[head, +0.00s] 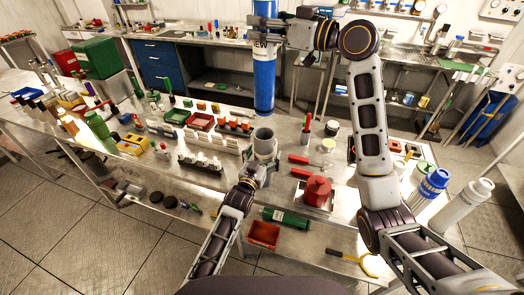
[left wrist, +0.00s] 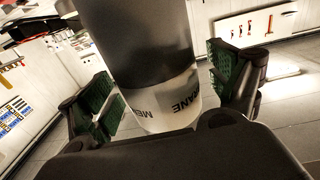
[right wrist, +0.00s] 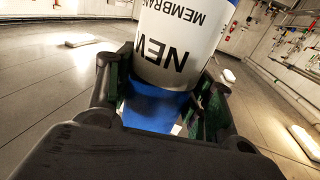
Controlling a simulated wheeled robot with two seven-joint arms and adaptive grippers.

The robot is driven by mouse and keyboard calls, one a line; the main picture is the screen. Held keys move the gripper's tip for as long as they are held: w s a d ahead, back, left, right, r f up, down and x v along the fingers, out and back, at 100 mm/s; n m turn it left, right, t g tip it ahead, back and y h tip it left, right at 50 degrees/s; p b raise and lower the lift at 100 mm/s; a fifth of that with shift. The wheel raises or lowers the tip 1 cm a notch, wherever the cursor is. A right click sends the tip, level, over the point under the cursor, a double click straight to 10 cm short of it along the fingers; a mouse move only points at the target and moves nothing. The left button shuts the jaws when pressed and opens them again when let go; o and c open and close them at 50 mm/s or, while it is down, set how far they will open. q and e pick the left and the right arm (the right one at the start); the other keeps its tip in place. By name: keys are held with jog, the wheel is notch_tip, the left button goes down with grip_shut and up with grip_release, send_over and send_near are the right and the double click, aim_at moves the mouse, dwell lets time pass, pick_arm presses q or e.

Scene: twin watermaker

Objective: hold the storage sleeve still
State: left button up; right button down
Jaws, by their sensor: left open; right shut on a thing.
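The storage sleeve (head: 265,147) is a grey open-topped cylinder standing upright on the steel bench in the head view. In the left wrist view the sleeve (left wrist: 160,50) is dark grey with a white lettered band. My left gripper (head: 256,170) is open at its near side, with green-padded fingers (left wrist: 165,90) on either side of it; gaps show beside the pads. My right gripper (head: 272,36) is shut on a blue membrane (head: 264,85) with a white "NEW MEMBRANE" label (right wrist: 180,38). The membrane hangs upright above the sleeve, its lower end apart from the rim.
A red canister (head: 317,190) stands right of the sleeve. White fittings (head: 203,163) stand left of it. A red bin (head: 263,235) and a green cylinder (head: 286,217) lie at the near edge. Blue-and-white bottles (head: 432,183) stand at the right.

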pick_arm(q)
jog(key=shift+w, duration=0.15)
pick_arm(e)
jog(key=shift+r, duration=0.1)
pick_arm(q)
jog(key=c, duration=1.4)
jog(key=o, duration=1.2)
jog(key=c, duration=1.2)
pick_arm(e)
jog(key=shift+n+g+y, duration=0.8)
jog(key=shift+n+g, duration=0.3)
jog(key=shift+g, duration=0.4)
